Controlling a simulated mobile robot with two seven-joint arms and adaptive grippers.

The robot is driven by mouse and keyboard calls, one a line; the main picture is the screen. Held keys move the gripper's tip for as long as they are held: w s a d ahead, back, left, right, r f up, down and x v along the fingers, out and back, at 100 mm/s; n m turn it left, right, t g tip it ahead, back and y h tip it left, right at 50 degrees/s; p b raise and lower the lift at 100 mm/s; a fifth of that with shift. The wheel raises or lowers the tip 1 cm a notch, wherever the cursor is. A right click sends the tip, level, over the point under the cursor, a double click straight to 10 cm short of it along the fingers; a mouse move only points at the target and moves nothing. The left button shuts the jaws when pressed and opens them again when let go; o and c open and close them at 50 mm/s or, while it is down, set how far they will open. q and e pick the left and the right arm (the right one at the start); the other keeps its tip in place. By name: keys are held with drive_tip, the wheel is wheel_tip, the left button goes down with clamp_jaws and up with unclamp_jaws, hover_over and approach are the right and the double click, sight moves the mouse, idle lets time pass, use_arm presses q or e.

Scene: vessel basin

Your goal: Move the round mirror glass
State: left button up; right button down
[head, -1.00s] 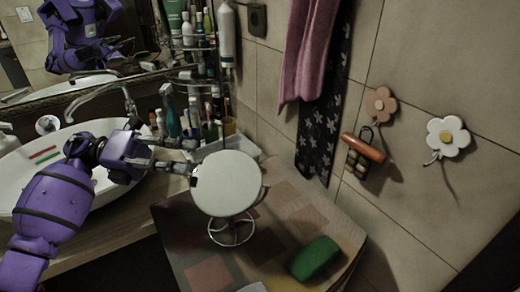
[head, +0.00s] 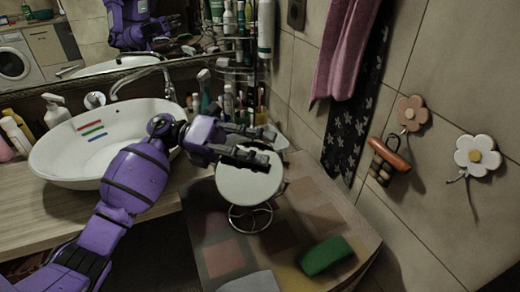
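The round mirror glass (head: 249,185) is a pale disc on a wire stand (head: 250,218) on the patterned surface right of the basin. My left gripper (head: 272,145) reaches in from the left at the disc's upper edge. Its two dark fingers are spread apart, and the lower one covers part of the disc's top. Whether a finger touches the disc I cannot tell. My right gripper is not in view.
The white basin (head: 55,165) with a faucet (head: 150,75) is at left. Bottles and a wire shelf (head: 238,70) stand behind the gripper. A green block (head: 325,255) lies at front right. A pink towel (head: 348,50) hangs on the tiled wall.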

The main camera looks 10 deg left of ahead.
use_arm(q)
drive_tip(key=shift+d+f, duration=0.1)
clamp_jaws()
idle(0.3)
